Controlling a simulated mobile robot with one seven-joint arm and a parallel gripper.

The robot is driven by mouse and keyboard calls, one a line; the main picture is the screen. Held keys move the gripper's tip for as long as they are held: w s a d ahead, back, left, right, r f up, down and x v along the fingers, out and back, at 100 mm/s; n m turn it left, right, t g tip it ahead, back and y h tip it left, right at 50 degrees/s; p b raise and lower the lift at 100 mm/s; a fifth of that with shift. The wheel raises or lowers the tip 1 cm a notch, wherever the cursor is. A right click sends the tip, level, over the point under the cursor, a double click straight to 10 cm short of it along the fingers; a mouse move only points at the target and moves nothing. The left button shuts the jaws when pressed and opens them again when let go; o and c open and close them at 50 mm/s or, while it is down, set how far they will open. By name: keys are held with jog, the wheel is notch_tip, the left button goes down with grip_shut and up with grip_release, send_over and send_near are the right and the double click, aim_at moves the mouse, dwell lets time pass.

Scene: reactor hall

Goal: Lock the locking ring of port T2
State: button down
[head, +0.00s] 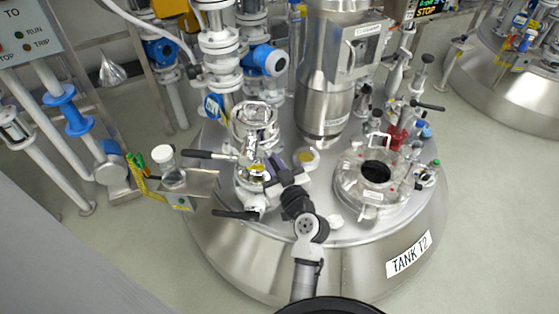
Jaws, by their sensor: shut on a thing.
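The steel tank marked T2 (405,257) fills the middle of the head view. At the left of its lid stands the port assembly (250,190), a steel stack with yellow marks. A shiny steel vessel (254,122) sits on top of it. One black lever (210,154) points left at the upper level, another black lever (236,214) lower down. My gripper (268,172) reaches in from the front right and is shut on a part at the port's right side, apparently the locking ring. My wrist and fingers hide much of that part. I cannot tell the ring's turn position.
A steel side shelf (200,190) left of the port holds a white-capped jar (168,165). A round glass-rimmed manway (375,180) and valves crowd the right of the lid. A tall steel column (328,80) stands behind. Clear floor (490,200) lies at right.

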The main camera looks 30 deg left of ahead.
jog(key=shift+s+a+m+t+h, duration=0.2)
jog(key=shift+s+m+t+h, duration=0.1)
jog(key=shift+t+h, duration=0.15)
jog(key=c, duration=1.4)
grip_release()
jog(key=shift+a, duration=0.1)
jog(key=shift+c, duration=0.2)
